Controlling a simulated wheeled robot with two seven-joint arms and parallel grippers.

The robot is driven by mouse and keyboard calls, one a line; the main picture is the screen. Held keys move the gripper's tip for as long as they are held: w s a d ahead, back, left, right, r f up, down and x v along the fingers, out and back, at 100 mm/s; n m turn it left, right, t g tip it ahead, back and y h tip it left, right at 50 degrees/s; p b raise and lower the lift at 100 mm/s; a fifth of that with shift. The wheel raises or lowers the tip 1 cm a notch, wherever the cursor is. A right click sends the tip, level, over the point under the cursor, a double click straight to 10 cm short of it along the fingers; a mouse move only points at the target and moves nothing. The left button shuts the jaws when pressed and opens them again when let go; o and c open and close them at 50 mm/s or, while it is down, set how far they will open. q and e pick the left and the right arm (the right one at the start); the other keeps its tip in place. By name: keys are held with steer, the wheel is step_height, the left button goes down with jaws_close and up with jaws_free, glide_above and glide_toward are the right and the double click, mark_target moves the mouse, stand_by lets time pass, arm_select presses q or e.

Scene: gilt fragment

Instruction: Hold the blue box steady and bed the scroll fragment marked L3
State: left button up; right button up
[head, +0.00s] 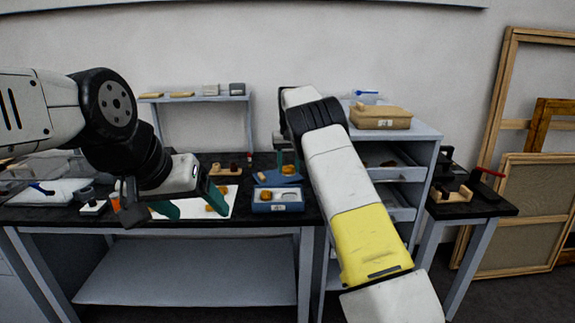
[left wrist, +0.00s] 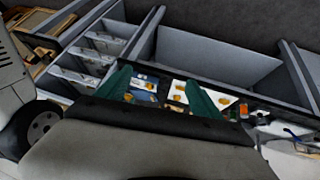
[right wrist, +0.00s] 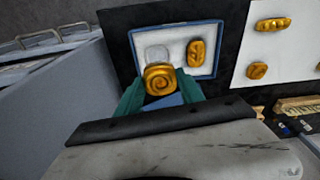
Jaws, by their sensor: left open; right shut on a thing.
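The blue box (head: 264,208) stands open near the front edge of the dark bench. In the right wrist view, its pale bed (right wrist: 209,68) has an empty hollow (right wrist: 157,52) beside a hollow filled by a gold leaf-like fragment (right wrist: 196,50). My right gripper (head: 287,162) is shut on a gold spiral scroll fragment (right wrist: 160,79), held above the bench behind the box. I cannot read an L3 mark on it. My left gripper (head: 190,204) is open and empty, left of the box and apart from it, above a white sheet.
The white sheet (head: 228,204) bears gold fragments (right wrist: 273,25). A blue lid-like piece (head: 290,180) lies behind the box. A wooden block (head: 226,171) stands at the back. A drawer unit with a tan case (head: 380,118) stands right.

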arm_select(q)
steer(key=shift+w, duration=0.3)
steer(key=c, duration=0.7)
steer(key=w+m, duration=0.1)
steer(key=w, duration=0.1)
steer(key=w+m+y, duration=0.1)
steer(key=w+m, duration=0.1)
steer(key=w, duration=0.1)
steer(key=w+d+m+g, duration=0.1)
steer(key=w, duration=0.2)
steer(key=shift+c, duration=0.6)
steer(key=m+g+h, duration=0.2)
steer(key=m+h, duration=0.1)
steer(key=m, duration=1.1)
glide_toward(278, 198)
steer(key=s+a+r, duration=0.1)
steer(key=s+r, duration=0.3)
steer(key=s, duration=0.2)
steer(key=x, duration=1.1)
steer(key=shift+f, duration=0.2)
